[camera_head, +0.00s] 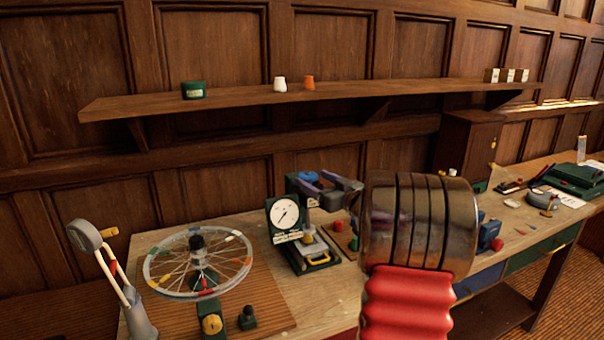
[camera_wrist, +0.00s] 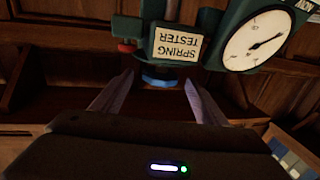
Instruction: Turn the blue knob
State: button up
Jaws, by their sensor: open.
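The blue knob (camera_wrist: 160,78) shows in the wrist view on the underside of the green spring tester (camera_wrist: 150,30), which appears upside down there. My gripper (camera_wrist: 158,84) is open, with one finger on each side of the knob; I cannot tell whether they touch it. In the head view my gripper (camera_head: 312,183) is at the tester beside the white dial (camera_head: 285,213).
A spoked wheel (camera_head: 198,264) on a stand and a lamp-like device (camera_head: 88,237) stand left on the bench. A red knob (camera_wrist: 127,47) is near the blue one. A wall shelf (camera_head: 240,96) runs behind. My arm hides the bench's middle right.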

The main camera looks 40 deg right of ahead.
aim_at(303, 172)
jog(key=w, duration=0.7)
jog(key=shift+w+d, duration=0.1)
jog(key=shift+d, duration=0.2)
jog(key=shift+c, duration=0.4)
jog(key=c, duration=0.9)
jog(key=shift+d, duration=0.1)
jog(key=shift+c, duration=0.4)
